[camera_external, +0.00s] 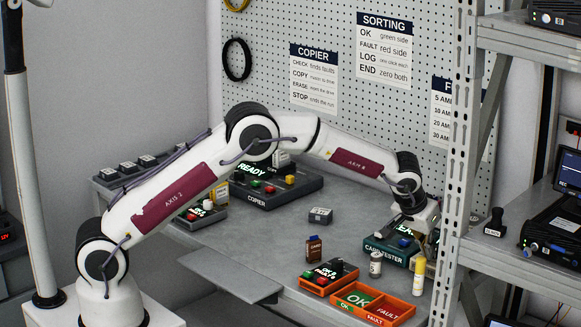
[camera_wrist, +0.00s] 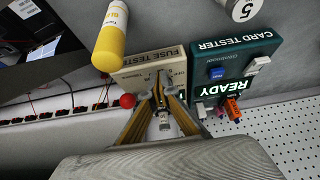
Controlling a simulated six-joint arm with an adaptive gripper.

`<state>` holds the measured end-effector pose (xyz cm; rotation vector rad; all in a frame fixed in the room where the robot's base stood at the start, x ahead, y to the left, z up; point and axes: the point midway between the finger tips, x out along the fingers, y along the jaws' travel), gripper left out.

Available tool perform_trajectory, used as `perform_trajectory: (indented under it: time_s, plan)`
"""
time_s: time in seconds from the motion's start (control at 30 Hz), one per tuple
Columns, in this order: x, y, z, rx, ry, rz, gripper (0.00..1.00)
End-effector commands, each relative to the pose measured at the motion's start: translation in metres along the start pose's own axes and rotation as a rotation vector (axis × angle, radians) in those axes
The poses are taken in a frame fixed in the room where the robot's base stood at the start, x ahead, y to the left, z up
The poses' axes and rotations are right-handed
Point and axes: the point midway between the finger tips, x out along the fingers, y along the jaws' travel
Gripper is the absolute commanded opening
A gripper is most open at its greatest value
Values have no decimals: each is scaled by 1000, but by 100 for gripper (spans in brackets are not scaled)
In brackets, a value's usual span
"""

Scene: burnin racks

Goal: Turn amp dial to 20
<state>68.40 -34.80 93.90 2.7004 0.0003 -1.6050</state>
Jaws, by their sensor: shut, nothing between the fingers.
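The fuse tester (camera_wrist: 135,75) is a beige box with upside-down lettering in the wrist view. Small markings show on its top around my fingertips. My gripper (camera_wrist: 158,86) is shut and empty, with its fingertips over the middle of the fuse tester's top. I cannot tell whether they touch it. The amp dial is not clearly visible; the fingers cover that part of the panel. A lit green display shows partly beside the right finger. In the external view my gripper (camera_external: 424,238) is low at the bench's right end, partly behind the rack post.
The green card tester (camera_wrist: 240,62) reads READY and stands right beside the fuse tester. A yellow bottle (camera_wrist: 111,38) and a red knob (camera_wrist: 128,100) are close on the left. Orange trays (camera_external: 374,304) lie on the front bench. The rack post (camera_external: 460,150) stands close to my wrist.

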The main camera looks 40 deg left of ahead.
Motion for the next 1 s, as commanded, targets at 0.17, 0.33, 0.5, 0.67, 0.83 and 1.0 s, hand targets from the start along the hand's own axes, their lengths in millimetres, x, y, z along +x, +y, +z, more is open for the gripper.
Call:
perform_trajectory:
  time_s: [0.17, 0.33, 0.5, 0.67, 0.83, 1.0]
  plan:
    - [-1, 0, 0, 0, 1, 0, 0]
    - [-1, 0, 0, 0, 1, 0, 0]
    - [-6, 0, -3, 0, 2, 0, 0]
    - [-15, 0, -9, 1, 5, 1, 0]
    - [-26, 0, -14, -1, 3, 1, 0]
    - [-38, 0, -20, 0, 3, 1, 0]
